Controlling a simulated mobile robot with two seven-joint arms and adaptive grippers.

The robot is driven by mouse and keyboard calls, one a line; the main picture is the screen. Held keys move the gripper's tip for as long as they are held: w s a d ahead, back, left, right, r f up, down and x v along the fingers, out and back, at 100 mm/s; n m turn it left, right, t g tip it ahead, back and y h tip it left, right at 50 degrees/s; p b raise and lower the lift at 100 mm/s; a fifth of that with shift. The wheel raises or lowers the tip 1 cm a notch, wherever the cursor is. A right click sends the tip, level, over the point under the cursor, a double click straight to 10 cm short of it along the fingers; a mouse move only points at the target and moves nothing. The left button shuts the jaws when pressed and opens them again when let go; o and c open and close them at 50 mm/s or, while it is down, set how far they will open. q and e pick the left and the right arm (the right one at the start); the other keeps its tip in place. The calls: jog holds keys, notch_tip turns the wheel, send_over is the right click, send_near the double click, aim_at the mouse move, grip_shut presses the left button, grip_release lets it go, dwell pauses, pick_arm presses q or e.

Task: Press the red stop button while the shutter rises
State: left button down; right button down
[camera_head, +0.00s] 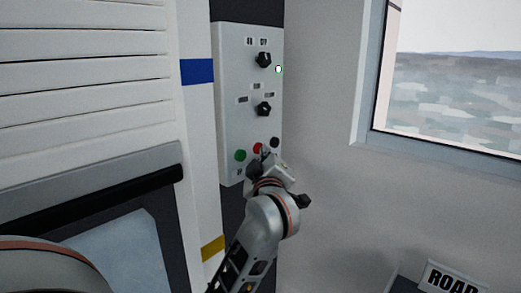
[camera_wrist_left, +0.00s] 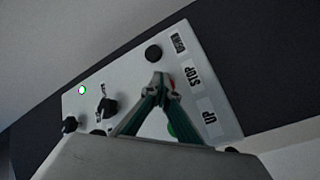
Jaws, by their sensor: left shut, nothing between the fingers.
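A light grey control box (camera_head: 232,110) is on the wall beside the shutter. Its red stop button (camera_head: 257,148) sits between a green button (camera_head: 240,155) and a black button (camera_head: 275,142). My left gripper (camera_head: 259,160) is shut and empty, its tips at the red button. In the left wrist view the closed fingertips (camera_wrist_left: 160,80) cover most of the red button (camera_wrist_left: 171,85), beside the STOP label (camera_wrist_left: 195,77). I cannot tell whether they touch it. The slatted white shutter (camera_head: 85,75) is partly raised, with a gap below its black bottom edge (camera_head: 110,197). My right gripper is not in view.
Two black knobs (camera_head: 263,60) (camera_head: 263,109) and a lit green lamp (camera_head: 278,69) are higher on the box. A post with blue and yellow bands (camera_head: 197,71) stands left of it. A window (camera_head: 455,90) and a ROAD sign (camera_head: 452,279) are at right.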

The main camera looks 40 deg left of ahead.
pick_arm(q)
jog(key=shift+s+d+p, duration=0.1)
jog(key=shift+d+p, duration=0.55)
jog(key=shift+d, duration=0.15)
jog(key=d+p, duration=0.2)
jog(key=d, duration=0.3)
jog(key=shift+s+p, duration=0.15)
jog(key=shift+p, duration=0.25)
dwell(0.4)
